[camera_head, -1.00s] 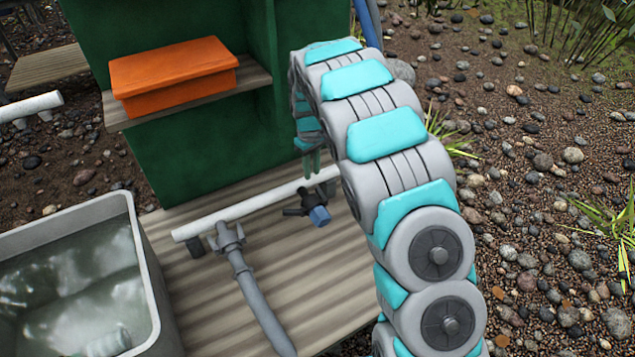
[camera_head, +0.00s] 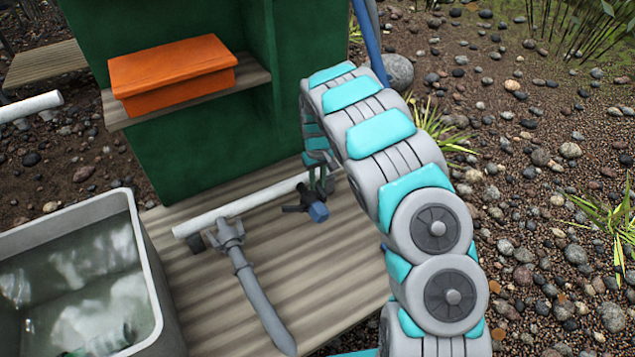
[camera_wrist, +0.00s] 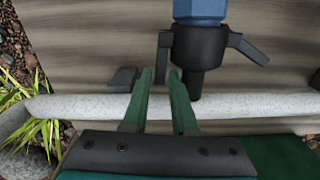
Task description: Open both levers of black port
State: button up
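The black port (camera_head: 305,202) has a blue end and sits at the right part of a white pipe on the wooden deck. In the wrist view the black port (camera_wrist: 200,47) shows two levers. The left lever (camera_wrist: 163,58) lies along the body, pointing toward the pipe. The right lever (camera_wrist: 250,49) sticks out sideways. My gripper (camera_wrist: 160,74) has green fingers parted by a narrow gap, with the left lever's end just ahead of that gap. I cannot tell whether they touch. In the head view my gripper (camera_head: 319,180) is right behind the port, partly hidden by my arm.
The white pipe (camera_head: 240,203) runs under the fingers. A grey port with a hose (camera_head: 232,240) joins it on the left. A green panel (camera_head: 215,150) with a shelf and orange box (camera_head: 172,73) stands behind. A grey water tub (camera_head: 155,290) is at lower left.

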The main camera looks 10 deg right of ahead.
jog(key=shift+f, duration=0.25)
jog(key=shift+c, duration=0.3)
grip_shut()
